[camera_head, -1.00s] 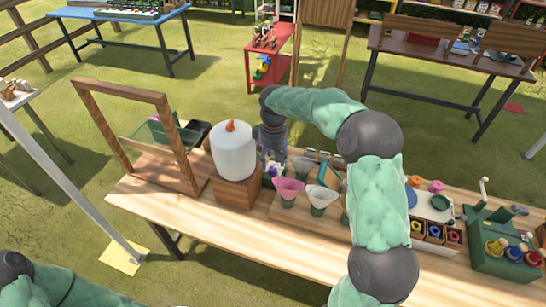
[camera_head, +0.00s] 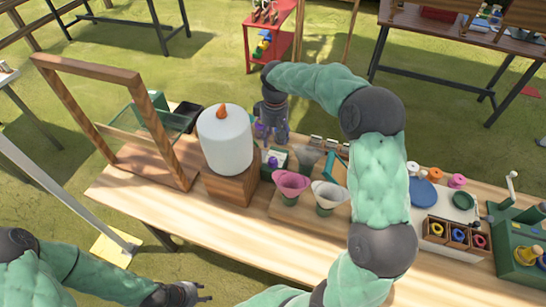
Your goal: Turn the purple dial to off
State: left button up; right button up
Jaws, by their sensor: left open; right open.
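A small purple dial (camera_head: 272,162) shows on a white and green box just right of the white tank with an orange top (camera_head: 226,140). Its exact setting is too small to read. My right gripper (camera_head: 274,138) points down at the table's far side, behind and above the dial, right of the tank. It is open and appears apart from the dial; another purple spot shows beside its fingers. My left gripper (camera_head: 206,292) is open and empty at the lower left, in front of the table.
The tank stands on a wooden block (camera_head: 231,187). Pink (camera_head: 291,184) and white (camera_head: 329,194) funnel cups stand close to the right. A wooden frame (camera_head: 118,125) rises at the left. Coloured spools and a green machine (camera_head: 517,250) fill the right end. The table's front strip is bare.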

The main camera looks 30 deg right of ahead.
aim_at(273, 160)
pick_arm(q)
jog(key=f+b, duration=0.3)
jog(key=f, duration=0.1)
jog(key=shift+w+d, duration=0.2)
jog(key=shift+w, duration=0.15)
pick_arm(e)
jog(key=f, duration=1.2)
jog(key=shift+w+f, duration=0.1)
jog(key=shift+w, duration=0.2)
grip_shut()
